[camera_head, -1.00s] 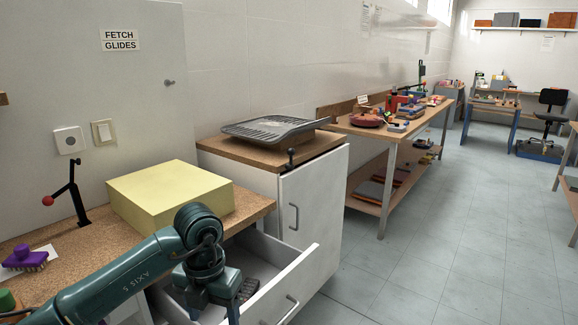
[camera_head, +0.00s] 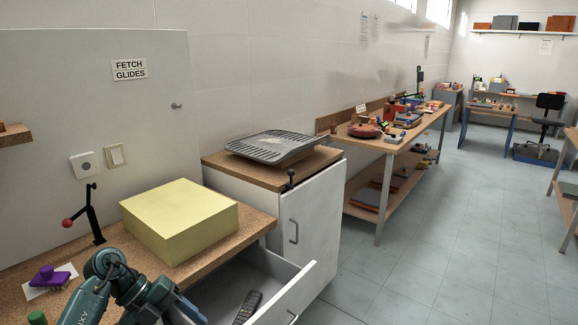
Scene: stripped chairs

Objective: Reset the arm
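My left arm (camera_head: 112,282) comes in at the bottom left of the head view, in front of the cork-topped counter. Its wrist is bent downward, and the fingers are out of sight below the picture edge or behind the drawer front. My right arm and gripper do not show.
An open drawer (camera_head: 285,301) holds a dark remote-like object (camera_head: 247,307). On the counter (camera_head: 150,262) are a yellow block (camera_head: 180,220), a purple brush (camera_head: 50,277) and a black lever with a red knob (camera_head: 68,223). A grey tray (camera_head: 272,147) tops the cabinet.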

